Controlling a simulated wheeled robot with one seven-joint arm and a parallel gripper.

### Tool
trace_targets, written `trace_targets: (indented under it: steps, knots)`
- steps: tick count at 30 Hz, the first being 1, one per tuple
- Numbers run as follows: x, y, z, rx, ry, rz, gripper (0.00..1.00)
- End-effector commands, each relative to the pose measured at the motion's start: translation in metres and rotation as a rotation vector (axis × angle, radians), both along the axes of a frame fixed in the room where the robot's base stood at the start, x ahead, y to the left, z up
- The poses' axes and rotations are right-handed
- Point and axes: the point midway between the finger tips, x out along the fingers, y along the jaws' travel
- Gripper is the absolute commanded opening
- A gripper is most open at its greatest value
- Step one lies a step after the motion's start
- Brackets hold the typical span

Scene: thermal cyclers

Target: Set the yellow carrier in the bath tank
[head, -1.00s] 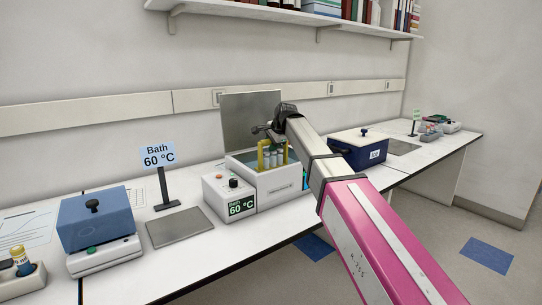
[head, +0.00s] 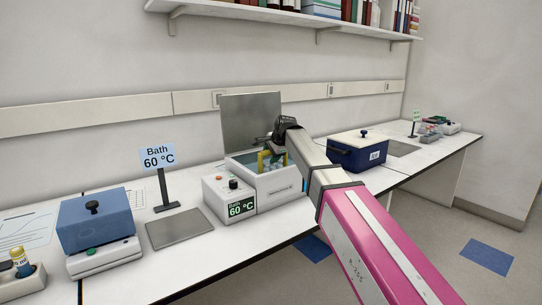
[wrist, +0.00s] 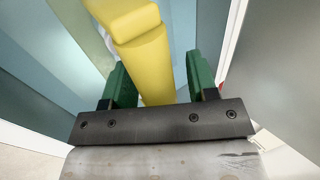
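The yellow carrier (head: 263,163) is inside the bath tank (head: 283,182), low between its walls, with its upper part showing above the rim. Its tubes are mostly hidden. Whether it rests on the tank floor cannot be seen. My gripper (head: 272,146) is over the tank at the carrier's top. In the wrist view, the yellow handle (wrist: 148,62) lies between the two green fingers of my gripper (wrist: 158,75). A gap shows between the handle and the right finger, so the fingers look open around it; the left finger is close to or touching the handle.
The tank's raised metal lid (head: 251,120) stands behind it. A "Bath 60 °C" sign (head: 158,157) and a grey plate (head: 179,229) are at left, beside a blue-lidded device (head: 95,220). A dark blue lidded box (head: 357,152) stands to the right.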

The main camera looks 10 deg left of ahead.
Motion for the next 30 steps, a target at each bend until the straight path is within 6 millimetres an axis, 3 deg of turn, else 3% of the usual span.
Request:
trace_targets:
  steps: [8,21,30]
  knots:
    - [-0.004,-0.005,0.01,0.0,0.0,0.0,0.53]
    - [-0.033,-0.038,0.077,0.002,-0.001,0.0,0.53]
    - [-0.043,-0.05,0.1,0.0,0.001,0.001,0.53]
